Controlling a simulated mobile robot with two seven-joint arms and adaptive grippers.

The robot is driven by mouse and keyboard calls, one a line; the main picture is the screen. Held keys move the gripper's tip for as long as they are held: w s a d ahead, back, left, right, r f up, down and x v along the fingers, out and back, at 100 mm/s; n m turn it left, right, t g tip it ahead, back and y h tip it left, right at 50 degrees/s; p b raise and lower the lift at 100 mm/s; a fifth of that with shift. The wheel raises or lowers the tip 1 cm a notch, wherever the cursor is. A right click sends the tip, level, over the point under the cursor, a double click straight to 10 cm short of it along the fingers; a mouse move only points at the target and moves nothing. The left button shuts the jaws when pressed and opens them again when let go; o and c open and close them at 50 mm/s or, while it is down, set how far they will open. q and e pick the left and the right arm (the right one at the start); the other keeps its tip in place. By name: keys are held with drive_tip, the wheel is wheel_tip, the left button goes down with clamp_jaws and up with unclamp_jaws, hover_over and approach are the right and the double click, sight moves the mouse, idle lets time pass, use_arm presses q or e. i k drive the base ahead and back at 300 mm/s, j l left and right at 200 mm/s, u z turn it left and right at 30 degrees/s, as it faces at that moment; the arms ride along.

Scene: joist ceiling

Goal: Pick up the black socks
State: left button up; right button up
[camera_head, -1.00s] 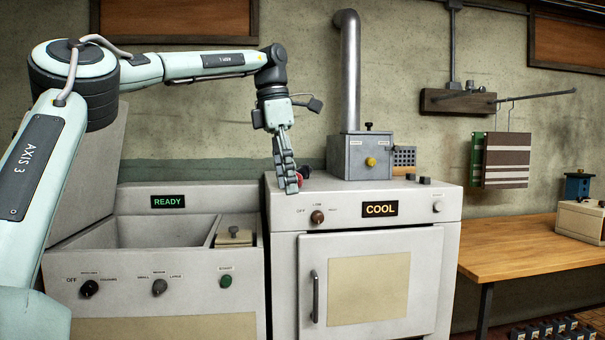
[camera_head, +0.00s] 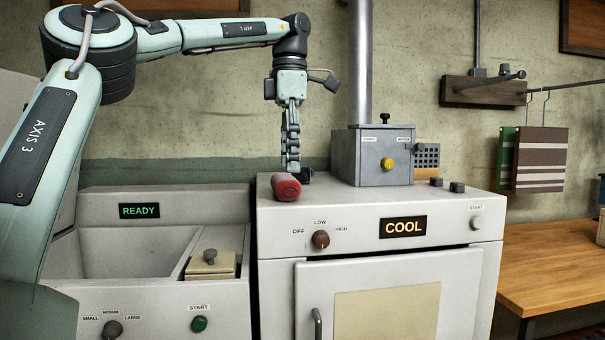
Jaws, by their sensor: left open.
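My left gripper (camera_head: 290,165) points down over the top of the machine marked COOL (camera_head: 262,215). Its fingers are open and look empty. A small black bundle (camera_head: 307,174), which may be the black socks, lies just right of the fingertips and is partly hidden by them. A red roll (camera_head: 285,187) lies in front of and just below the fingertips; I cannot tell whether they touch it. Two small dark pieces (camera_head: 437,181) (camera_head: 457,187) lie farther right on the same top; I cannot tell what they are. My right gripper is not in view.
A grey metal box (camera_head: 372,160) with a tall pipe stands on the machine top, right of my gripper. An open basin marked READY (camera_head: 140,212) is at left. A wooden table (camera_head: 560,262) and a hanging striped cloth (camera_head: 541,160) are at right.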

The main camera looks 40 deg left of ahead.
sight(305, 173)
drive_tip(key=i+j, duration=0.45)
drive_tip(key=j, duration=0.15)
drive_tip(key=i+j, duration=0.5)
drive_tip(key=j, duration=0.1)
